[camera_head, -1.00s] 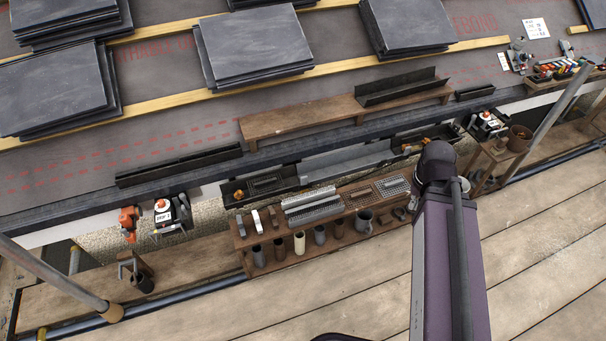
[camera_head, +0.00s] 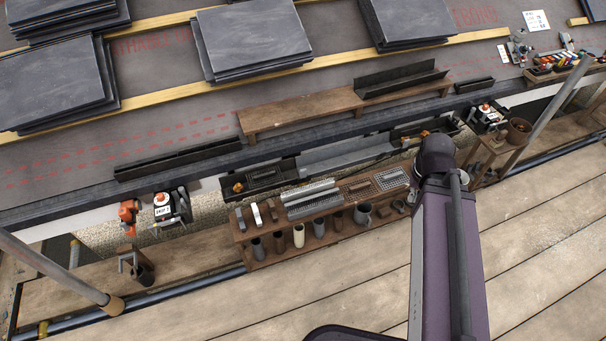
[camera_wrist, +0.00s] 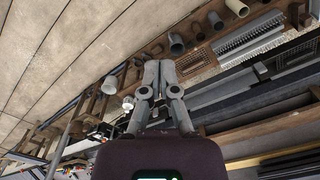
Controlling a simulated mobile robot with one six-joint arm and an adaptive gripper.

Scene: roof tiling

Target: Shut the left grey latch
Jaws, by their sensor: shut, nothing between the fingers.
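I cannot pick out a grey latch for certain. On the left, a small white unit with an orange knob (camera_head: 162,204) stands at the roof edge, with dark grey parts beside it too small to make out. A similar unit (camera_head: 486,112) stands at the right. In the wrist view, my gripper (camera_wrist: 157,66) is shut and empty, its grey fingers together over the planks and the tool bench. In the head view my gripper is hidden; only my arm shows at the right of the bench, well away from the left unit.
A wooden bench (camera_head: 261,266) holds several cups, grey blocks and mesh pieces. A dark gutter section (camera_head: 210,155) lies along the roof edge. A scaffold pole (camera_head: 55,270) slants at the left and another (camera_head: 563,98) at the right. The plank walkway (camera_head: 290,305) in front is mostly clear.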

